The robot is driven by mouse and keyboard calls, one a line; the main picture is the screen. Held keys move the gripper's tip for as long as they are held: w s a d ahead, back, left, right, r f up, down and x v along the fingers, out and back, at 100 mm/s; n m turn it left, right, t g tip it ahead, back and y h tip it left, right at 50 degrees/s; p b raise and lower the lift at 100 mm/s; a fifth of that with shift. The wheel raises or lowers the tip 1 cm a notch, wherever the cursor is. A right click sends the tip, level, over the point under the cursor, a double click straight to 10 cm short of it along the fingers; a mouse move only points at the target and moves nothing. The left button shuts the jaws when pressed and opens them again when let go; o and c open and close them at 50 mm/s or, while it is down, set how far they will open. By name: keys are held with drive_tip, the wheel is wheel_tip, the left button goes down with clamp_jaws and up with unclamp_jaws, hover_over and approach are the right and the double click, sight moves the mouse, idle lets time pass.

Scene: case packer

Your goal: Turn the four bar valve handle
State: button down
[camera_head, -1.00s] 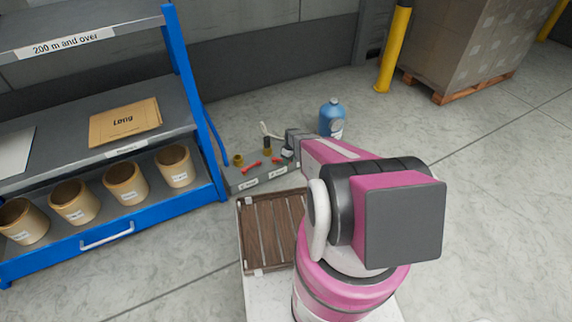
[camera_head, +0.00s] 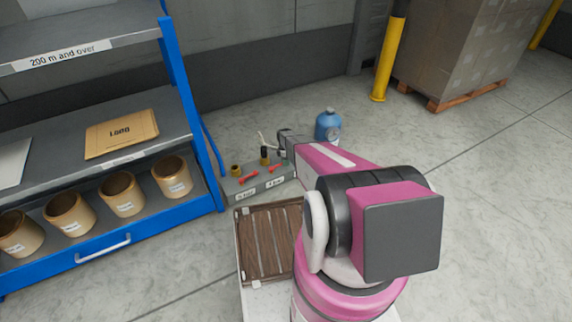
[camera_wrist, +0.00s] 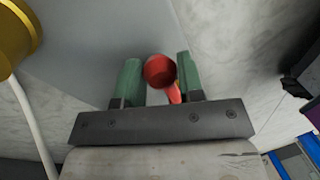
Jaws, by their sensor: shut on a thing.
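A grey valve block (camera_head: 232,198) stands on the floor beside the blue shelf. It has brass fittings, two white labels on its front and two red handles. The left red handle (camera_head: 248,177) is clear of my gripper. The right red handle (camera_head: 277,168), above the label that seems to read 4 bar, is partly hidden at my gripper (camera_head: 287,157). In the wrist view, a red handle with a round end (camera_wrist: 160,70) sits between the green finger pads of my gripper (camera_wrist: 158,78), which is shut on it. The handle's lower part is hidden behind the gripper.
A blue bottle (camera_head: 328,126) stands on the floor just behind the gripper. The blue shelf (camera_head: 183,100) with several tan pots is close on the left. A brown slatted tray (camera_head: 240,240) lies in front of the block. A yellow post (camera_head: 388,60) stands at the back.

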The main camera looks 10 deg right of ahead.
drive_tip(key=shift+w+a+n, duration=0.15)
drive_tip(key=shift+w+n, duration=0.25)
drive_tip(key=shift+n, duration=0.1)
drive_tip(key=c, duration=0.8)
unclamp_jaws()
drive_tip(key=shift+o, duration=0.2)
wheel_tip(320, 180, up, 11)
drive_tip(key=w, duration=0.2)
drive_tip(key=shift+a+f, duration=0.15)
